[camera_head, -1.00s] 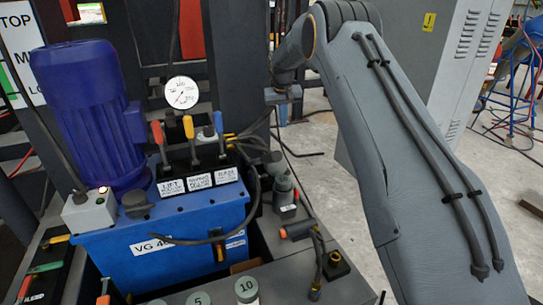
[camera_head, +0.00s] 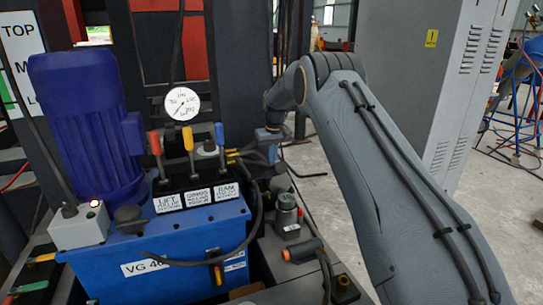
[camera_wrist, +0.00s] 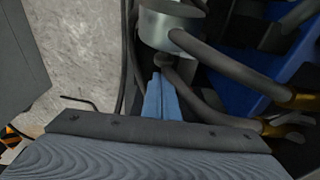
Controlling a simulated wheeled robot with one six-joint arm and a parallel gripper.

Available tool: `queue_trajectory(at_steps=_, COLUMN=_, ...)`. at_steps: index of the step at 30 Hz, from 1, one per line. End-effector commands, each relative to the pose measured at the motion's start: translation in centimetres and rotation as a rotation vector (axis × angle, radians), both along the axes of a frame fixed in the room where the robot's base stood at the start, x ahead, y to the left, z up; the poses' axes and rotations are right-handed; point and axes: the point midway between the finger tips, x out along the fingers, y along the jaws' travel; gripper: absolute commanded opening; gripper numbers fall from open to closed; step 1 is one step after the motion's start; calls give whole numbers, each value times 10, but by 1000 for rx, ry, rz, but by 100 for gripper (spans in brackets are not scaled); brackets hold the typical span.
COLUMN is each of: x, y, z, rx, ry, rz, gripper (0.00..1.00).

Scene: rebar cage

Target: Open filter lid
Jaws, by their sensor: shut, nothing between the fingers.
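In the wrist view my gripper's blue fingers (camera_wrist: 157,82) are together and empty. Their tips are close to a pale grey cylinder (camera_wrist: 168,32) and a dark round knob below it. I cannot tell whether they touch, or whether a lid is open.
The blue tank (camera_head: 165,270) carries a purple motor (camera_head: 80,130), several levers and a pressure gauge (camera_head: 182,103). Dark hoses (camera_wrist: 215,65) with brass ends run beside my fingers. An orange-ended fitting (camera_head: 300,250) stands in front.

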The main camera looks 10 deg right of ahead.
Motion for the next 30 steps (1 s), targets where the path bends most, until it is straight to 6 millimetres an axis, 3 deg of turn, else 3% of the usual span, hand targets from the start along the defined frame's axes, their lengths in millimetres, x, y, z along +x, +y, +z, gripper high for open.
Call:
queue_trajectory(at_steps=1, x=-4, y=-2, z=8, rx=1, ry=-7, rz=-1, gripper=0)
queue_trajectory(at_steps=10, x=-27, y=-6, z=11, rx=0, ry=-6, rz=-1, gripper=0)
queue_trajectory(at_steps=30, x=-39, y=-8, z=19, rx=0, ry=-4, rz=-1, gripper=0)
